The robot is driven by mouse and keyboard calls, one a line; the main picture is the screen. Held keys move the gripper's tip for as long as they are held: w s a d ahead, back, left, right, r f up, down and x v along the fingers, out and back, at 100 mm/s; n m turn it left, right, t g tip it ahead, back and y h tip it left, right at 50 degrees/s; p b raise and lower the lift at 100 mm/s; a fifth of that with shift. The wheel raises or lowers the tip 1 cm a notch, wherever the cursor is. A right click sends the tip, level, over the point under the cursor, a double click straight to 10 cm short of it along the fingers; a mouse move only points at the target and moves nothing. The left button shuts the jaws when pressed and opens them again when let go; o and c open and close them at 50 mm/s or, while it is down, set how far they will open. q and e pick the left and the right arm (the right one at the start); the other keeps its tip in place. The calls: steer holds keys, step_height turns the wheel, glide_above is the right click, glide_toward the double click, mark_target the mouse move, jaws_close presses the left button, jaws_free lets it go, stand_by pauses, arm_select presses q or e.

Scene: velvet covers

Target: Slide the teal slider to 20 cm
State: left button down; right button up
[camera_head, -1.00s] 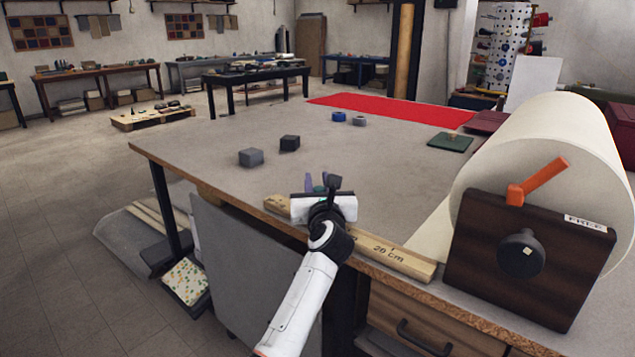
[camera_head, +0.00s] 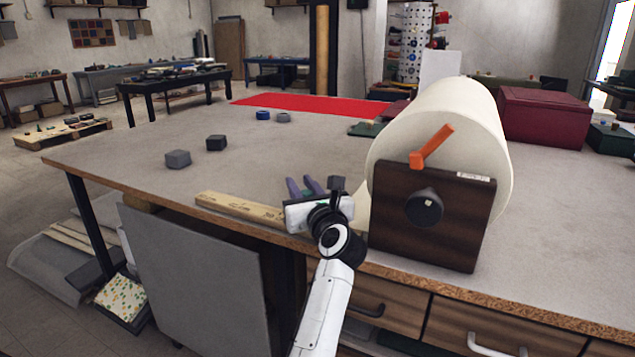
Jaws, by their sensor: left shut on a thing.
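The wooden ruler (camera_head: 240,208) lies along the front edge of the table. My left gripper (camera_head: 304,188) is over its right-hand part, close to the dark roller stand. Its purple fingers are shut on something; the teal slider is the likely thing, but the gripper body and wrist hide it. The 20 cm mark is also hidden behind my gripper and wrist. My right gripper is not in view.
A large cream roll (camera_head: 440,125) with a dark wooden end block (camera_head: 435,215) and orange lever (camera_head: 432,146) stands just right of my gripper. Two grey blocks, one of them (camera_head: 178,159), lie at the left. The table's middle is mostly clear.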

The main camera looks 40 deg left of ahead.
arm_select(q)
steer(key=shift+d, duration=0.5)
steer(key=shift+w, duration=0.1)
steer(key=c, duration=1.5)
jaws_free()
steer(key=shift+d, duration=0.1)
